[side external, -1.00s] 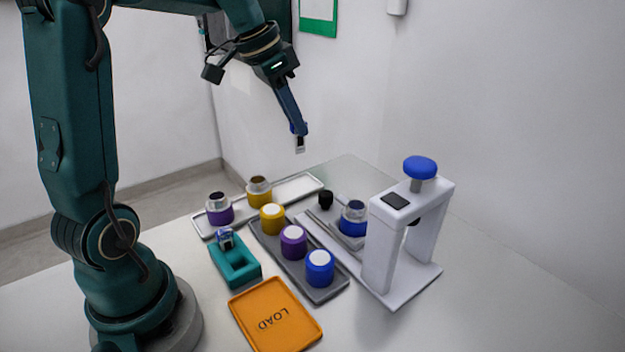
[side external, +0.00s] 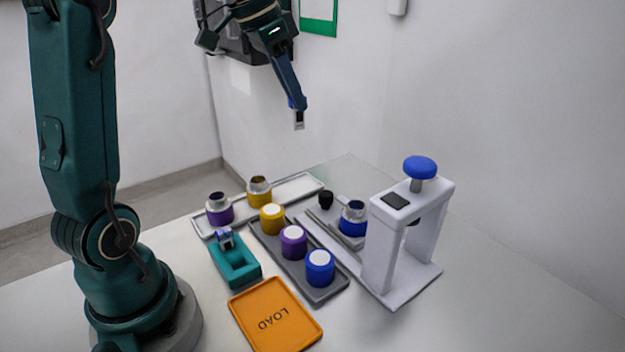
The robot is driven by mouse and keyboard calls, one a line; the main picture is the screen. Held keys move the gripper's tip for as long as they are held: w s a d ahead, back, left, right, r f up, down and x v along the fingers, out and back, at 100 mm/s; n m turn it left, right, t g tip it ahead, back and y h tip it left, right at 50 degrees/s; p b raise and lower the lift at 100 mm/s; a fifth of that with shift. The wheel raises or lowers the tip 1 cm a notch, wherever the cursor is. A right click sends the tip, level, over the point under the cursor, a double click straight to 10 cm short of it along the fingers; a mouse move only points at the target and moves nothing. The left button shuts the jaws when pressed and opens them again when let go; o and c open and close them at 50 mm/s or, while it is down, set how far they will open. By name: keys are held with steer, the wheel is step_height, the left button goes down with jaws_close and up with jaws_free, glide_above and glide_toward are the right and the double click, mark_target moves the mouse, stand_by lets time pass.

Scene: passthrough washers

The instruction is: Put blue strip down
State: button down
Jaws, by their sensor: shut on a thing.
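My gripper (side external: 296,104) is high above the table, pointing down. It is shut on the blue strip (side external: 299,119), a small piece with a blue top and a pale lower end with a dark patch, hanging below the fingertips. The strip touches nothing beneath it. A teal holder (side external: 236,262) stands on the table at the left, with a similar small blue and pale piece (side external: 225,238) at its back end.
A white press with a blue knob (side external: 420,167) stands at the right. A grey tray (side external: 330,292) holds yellow, purple and blue capped jars. Behind it, a pale tray (side external: 295,187) holds open purple and yellow jars. An open blue jar (side external: 353,222) sits by the press. An orange LOAD tray (side external: 290,336) lies in front.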

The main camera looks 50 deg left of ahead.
stand_by(0.4)
steer(key=shift+m, duration=0.5)
steer(key=m, duration=0.1)
steer(key=s+m+h, duration=0.1)
steer(key=shift+f+m+g, duration=0.3)
steer(key=shift+f, duration=0.1)
steer(key=s+d+f+m+g+h, duration=0.25)
steer(key=s+f+m+g, duration=0.35)
steer(key=m, duration=0.7)
steer(key=m+g+y, duration=0.1)
steer(key=m, duration=0.7)
glide_above(274, 315)
step_height(274, 315, down, 9)
steer(key=shift+f, duration=2)
steer(key=shift+f, duration=0.1)
